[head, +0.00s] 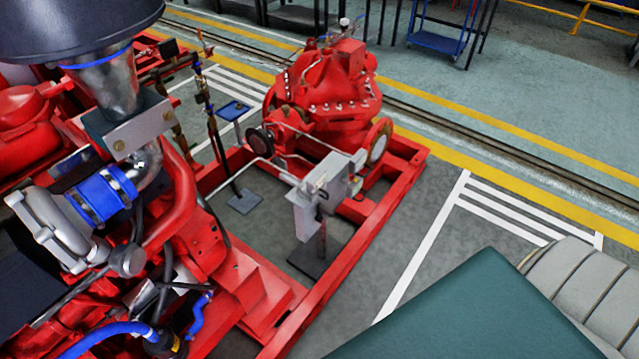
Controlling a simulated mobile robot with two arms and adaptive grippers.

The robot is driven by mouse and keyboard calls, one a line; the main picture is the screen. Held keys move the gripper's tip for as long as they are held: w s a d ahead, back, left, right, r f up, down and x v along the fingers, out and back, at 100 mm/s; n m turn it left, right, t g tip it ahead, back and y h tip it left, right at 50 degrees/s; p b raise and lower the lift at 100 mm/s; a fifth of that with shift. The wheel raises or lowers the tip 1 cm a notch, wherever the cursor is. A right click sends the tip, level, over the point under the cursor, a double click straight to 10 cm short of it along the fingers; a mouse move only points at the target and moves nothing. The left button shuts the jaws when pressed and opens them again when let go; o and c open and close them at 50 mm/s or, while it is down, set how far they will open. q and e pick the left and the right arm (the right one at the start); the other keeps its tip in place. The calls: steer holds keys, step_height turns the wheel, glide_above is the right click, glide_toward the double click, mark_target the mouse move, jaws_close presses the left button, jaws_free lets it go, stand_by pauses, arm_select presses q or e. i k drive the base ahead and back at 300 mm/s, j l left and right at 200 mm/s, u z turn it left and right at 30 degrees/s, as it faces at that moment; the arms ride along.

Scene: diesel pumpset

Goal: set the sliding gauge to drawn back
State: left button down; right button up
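I cannot pick out the sliding gauge for certain. A light grey box-like fixture (306,222) stands on a post with a dark base plate, inside the red frame near the pump; its small details are too fine to read, and I cannot tell whether it carries the gauge. The red pump (325,85) sits behind it at the far end of the frame. Neither my left nor my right gripper is in view.
The red base frame (372,238) rises around the fixture. The engine with blue hoses (100,195) fills the left side. A small blue tray (233,110) stands on a post behind. Grey floor (420,230) right of the frame is open. A blue cart (437,42) is far back.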

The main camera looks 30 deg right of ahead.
mark_target(312, 188)
steer(key=k+l, duration=0.2)
steer(key=l, duration=0.15)
steer(key=k+l+z, duration=0.15)
steer(key=l, duration=0.25)
steer(key=k+l, duration=0.25)
steer(key=k+l+z, duration=0.1)
steer(key=l, duration=0.4)
steer(key=k, duration=0.1)
